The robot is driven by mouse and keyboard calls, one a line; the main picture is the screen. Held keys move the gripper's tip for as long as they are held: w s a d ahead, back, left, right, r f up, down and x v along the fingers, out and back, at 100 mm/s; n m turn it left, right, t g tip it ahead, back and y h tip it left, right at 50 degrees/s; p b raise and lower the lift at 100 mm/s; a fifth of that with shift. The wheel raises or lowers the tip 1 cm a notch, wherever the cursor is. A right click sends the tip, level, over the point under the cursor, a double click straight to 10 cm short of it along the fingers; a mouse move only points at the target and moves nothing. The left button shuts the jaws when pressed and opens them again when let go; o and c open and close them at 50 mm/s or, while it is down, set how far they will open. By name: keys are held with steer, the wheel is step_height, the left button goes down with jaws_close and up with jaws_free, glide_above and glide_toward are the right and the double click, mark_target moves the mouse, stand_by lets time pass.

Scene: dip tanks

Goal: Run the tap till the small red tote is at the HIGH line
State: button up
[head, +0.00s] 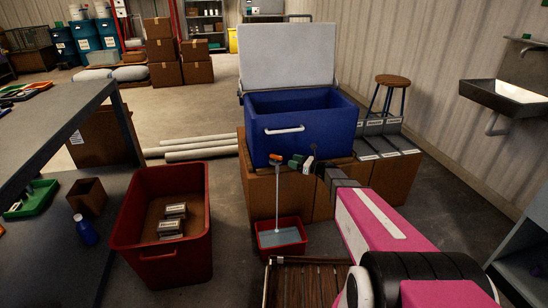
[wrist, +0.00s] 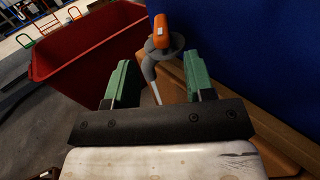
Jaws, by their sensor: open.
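The tap's orange handle (head: 275,158) is at the lower front of a blue cooler (head: 301,118). A thin pale stream runs from the tap down into the small red tote (head: 298,249) on the floor. Greyish liquid (head: 279,238) lies in the tote; I cannot make out the HIGH line or the level against it. My gripper (head: 302,162), with green fingers, is open and empty just right of the tap. In the wrist view, the orange handle (wrist: 161,30) and grey spout are ahead of the open fingers, apart from them. The small tote is not visible there.
A large red tote (head: 206,205) holding grey blocks stands left of the small one. The cooler rests on brown boxes (head: 262,190). A slatted wooden piece (head: 305,284) lies in front. A dark workbench (head: 58,125) is at left; a wall sink (head: 508,97) at right.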

mark_target(278, 156)
steer(key=x, duration=0.9)
